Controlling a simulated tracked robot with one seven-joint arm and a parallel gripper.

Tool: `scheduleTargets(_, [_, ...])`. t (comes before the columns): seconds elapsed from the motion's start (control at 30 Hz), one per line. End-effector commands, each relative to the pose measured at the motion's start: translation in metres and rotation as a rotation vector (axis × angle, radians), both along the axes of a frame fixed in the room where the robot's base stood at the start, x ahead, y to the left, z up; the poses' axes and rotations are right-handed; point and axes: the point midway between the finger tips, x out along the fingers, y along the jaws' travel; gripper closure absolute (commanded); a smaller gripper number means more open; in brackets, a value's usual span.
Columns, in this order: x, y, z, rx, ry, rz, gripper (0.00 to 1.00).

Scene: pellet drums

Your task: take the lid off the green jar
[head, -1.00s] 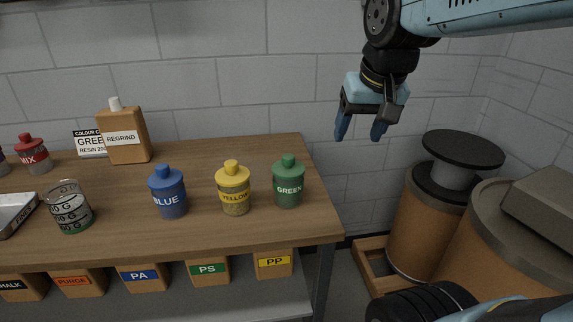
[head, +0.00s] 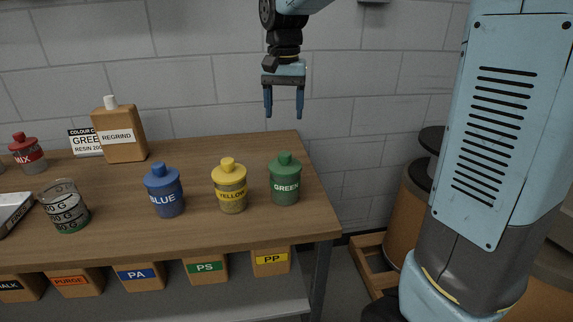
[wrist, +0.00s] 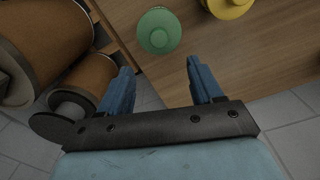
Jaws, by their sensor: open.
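The green jar (head: 285,186) stands upright near the right end of the wooden table, its green lid (head: 285,163) with a round knob on top. In the wrist view the green lid (wrist: 159,31) is seen from above, beyond the fingertips. My gripper (head: 284,116) is open and empty, pointing down above and behind the jar, clear of it. The gripper's blue fingers (wrist: 160,72) also show apart in the wrist view.
A yellow jar (head: 230,188) stands close to the left of the green one, with a blue jar (head: 165,192) further left. A brown regrind bottle (head: 120,140) stands at the back. Large drums (head: 408,225) stand right of the table (head: 215,235).

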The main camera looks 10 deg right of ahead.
Motion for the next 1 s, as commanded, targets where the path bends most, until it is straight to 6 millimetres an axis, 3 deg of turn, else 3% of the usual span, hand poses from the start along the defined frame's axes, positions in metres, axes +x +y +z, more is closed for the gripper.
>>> scheduleTargets(0.4, [-0.001, 0.0, -0.067, 0.0, 0.002, 0.0, 0.35])
scheduleTargets(0.67, [-0.001, -0.001, -0.082, 0.0, 0.0, 0.0, 0.35])
scheduleTargets(1.0, [-0.003, -0.001, -0.124, 0.0, 0.002, 0.0, 0.35])
